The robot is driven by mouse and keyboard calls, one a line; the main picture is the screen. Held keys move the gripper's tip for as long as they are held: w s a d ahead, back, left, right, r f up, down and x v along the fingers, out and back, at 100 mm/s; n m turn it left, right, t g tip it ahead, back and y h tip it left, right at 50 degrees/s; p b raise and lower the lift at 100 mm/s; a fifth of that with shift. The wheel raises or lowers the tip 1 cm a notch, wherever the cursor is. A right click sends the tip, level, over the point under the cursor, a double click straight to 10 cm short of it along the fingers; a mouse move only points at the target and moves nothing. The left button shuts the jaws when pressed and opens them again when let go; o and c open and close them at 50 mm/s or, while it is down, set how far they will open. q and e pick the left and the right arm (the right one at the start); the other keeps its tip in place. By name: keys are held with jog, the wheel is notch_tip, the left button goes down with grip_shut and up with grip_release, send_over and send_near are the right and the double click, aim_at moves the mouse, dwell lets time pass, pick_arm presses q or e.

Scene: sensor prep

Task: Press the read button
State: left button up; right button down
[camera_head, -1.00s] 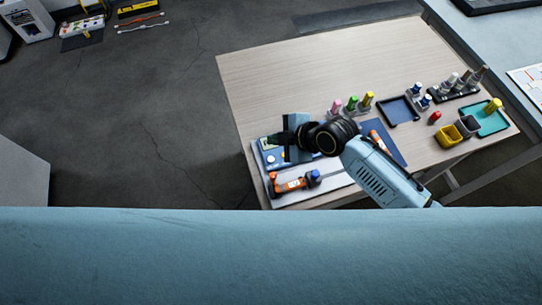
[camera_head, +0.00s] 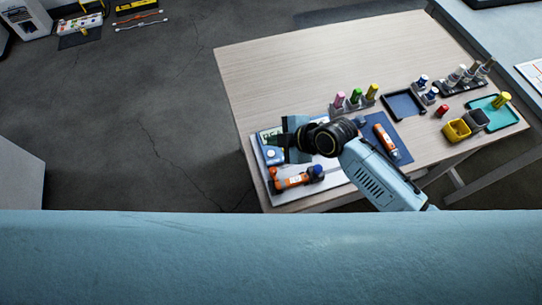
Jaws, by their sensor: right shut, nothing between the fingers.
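A blue device with a small display (camera_head: 268,136) sits at the left front of the wooden table, on a light tray. A pale round spot that may be the read button (camera_head: 271,153) shows on its face. My right gripper (camera_head: 285,141) is shut and empty, over the right part of the device. Its wrist hides that part, and I cannot tell whether the fingertips touch it. An orange handheld meter with a blue cap (camera_head: 298,179) lies on the tray in front of the device. My left gripper is not in view.
A second orange meter (camera_head: 385,142) lies on a dark blue mat (camera_head: 401,151) right of my wrist. Racks of coloured bottles (camera_head: 356,101), a dark tray (camera_head: 404,105), yellow and grey bins (camera_head: 457,129) and a teal tray (camera_head: 503,118) stand further right. The table's back left is bare.

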jog(key=shift+f+b, duration=1.15)
jog(key=shift+f, duration=0.7)
dwell(0.5)
jog(key=shift+f+b, duration=0.35)
jog(key=shift+f, duration=0.1)
jog(key=shift+f+b, duration=0.3)
jog(key=shift+f, duration=0.1)
dwell(0.5)
jog(key=shift+r, duration=0.1)
jog(key=shift+r+p, duration=0.75)
notch_tip(320, 180, up, 5)
jog(key=p, duration=0.4)
